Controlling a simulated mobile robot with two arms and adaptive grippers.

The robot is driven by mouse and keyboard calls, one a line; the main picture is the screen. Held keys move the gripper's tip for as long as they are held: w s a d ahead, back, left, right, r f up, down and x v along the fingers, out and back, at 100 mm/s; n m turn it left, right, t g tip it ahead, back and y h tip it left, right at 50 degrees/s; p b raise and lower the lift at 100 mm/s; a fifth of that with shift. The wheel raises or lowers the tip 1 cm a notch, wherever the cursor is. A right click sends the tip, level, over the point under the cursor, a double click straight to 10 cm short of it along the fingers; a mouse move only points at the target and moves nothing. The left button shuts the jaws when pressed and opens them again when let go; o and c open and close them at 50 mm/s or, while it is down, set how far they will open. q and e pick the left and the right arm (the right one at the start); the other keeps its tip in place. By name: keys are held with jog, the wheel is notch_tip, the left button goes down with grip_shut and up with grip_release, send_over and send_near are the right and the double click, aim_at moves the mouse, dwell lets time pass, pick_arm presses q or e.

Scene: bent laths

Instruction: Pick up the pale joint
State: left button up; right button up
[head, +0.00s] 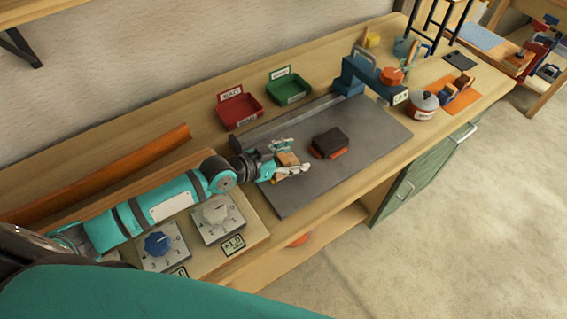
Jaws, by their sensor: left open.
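A small tan-orange wooden piece (287,158), perhaps the pale joint, lies at the left part of the dark grey mat. My left gripper (289,160) is at this piece, with its open fingers on the far and near sides of it. The fingers hide part of the piece, and I cannot tell whether they touch it. A dark brown block (331,139) sits on orange-red parts to the right of the gripper. My right gripper is not in view.
The grey mat (370,130) is clear around the brown block. A red tray (238,108) and a green tray (289,88) stand behind it. A blue press-like stand (350,78) is at the back right. Dial panels (217,217) lie at the front left.

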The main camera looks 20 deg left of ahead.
pick_arm(q)
jog(key=shift+w+d+f, duration=0.25)
jog(key=shift+w+d, duration=0.1)
jog(key=shift+w, duration=0.05)
jog(key=shift+a, duration=0.1)
jog(key=shift+c, duration=1.1)
jog(key=c, duration=1.1)
jog(key=shift+r, duration=0.2)
